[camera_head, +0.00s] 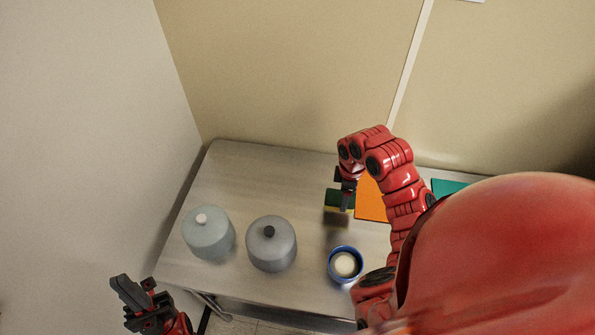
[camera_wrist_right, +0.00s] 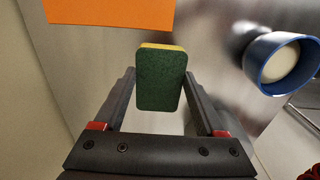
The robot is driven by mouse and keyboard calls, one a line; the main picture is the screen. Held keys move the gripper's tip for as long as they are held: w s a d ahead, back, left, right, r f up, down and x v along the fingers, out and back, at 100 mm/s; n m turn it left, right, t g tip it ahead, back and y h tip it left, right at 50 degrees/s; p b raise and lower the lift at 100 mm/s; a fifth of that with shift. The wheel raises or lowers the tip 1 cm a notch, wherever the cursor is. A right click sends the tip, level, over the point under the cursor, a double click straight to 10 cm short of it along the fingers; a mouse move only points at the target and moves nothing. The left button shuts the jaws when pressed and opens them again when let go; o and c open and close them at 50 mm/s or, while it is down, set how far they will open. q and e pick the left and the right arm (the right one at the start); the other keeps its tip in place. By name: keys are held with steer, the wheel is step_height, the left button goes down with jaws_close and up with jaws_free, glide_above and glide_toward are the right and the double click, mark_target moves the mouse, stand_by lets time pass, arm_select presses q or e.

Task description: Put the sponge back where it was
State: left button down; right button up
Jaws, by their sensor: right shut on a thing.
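A green and yellow sponge (camera_head: 336,199) is held by my right gripper (camera_head: 346,180), a little above the metal table, left of an orange mat (camera_head: 370,203). In the right wrist view the sponge (camera_wrist_right: 160,80) sits between the fingertips of the right gripper (camera_wrist_right: 160,85), its dark green face toward the camera. The orange mat (camera_wrist_right: 110,12) lies beyond it there. My left gripper (camera_head: 145,300) is low at the left, off the table's front edge, with no object visible in it; its finger gap is unclear.
The metal table (camera_head: 260,180) carries a pale teal lidded jar (camera_head: 208,236), a grey lidded jar (camera_head: 272,246) and a blue cup with pale contents (camera_head: 331,268). A teal mat (camera_head: 447,187) shows partly behind my right arm. The table's back left is clear; walls stand behind and left.

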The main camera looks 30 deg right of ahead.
steer(key=w, duration=0.2)
steer(key=w+a, duration=0.1)
steer(key=w, duration=0.1)
steer(key=w+f, duration=0.1)
steer(key=w, duration=0.2)
steer(key=shift+a+b, duration=0.3)
steer(key=shift+a, duration=0.1)
steer(key=w+b, duration=0.1)
steer(key=w, duration=0.1)
steer(key=w+a+b, duration=0.1)
steer(key=w, duration=0.2)
steer(key=w+f+b, duration=0.1)
steer(key=w+b, duration=0.1)
steer(key=w, duration=0.1)
steer(key=shift+a, duration=0.3)
steer(key=shift+w+a+r, duration=0.15)
steer(key=shift+w, duration=0.15)
steer(key=shift+w+b, duration=0.15)
steer(key=shift+b, duration=0.15)
step_height(320, 180, down, 2)
steer(key=p, duration=0.2)
steer(key=shift+f+p, duration=0.25)
steer(key=shift+p, duration=0.15)
steer(key=shift+f, duration=0.5)
steer(key=o, duration=1.2)
steer(key=shift+c, duration=0.2)
steer(key=shift+r, duration=0.15)
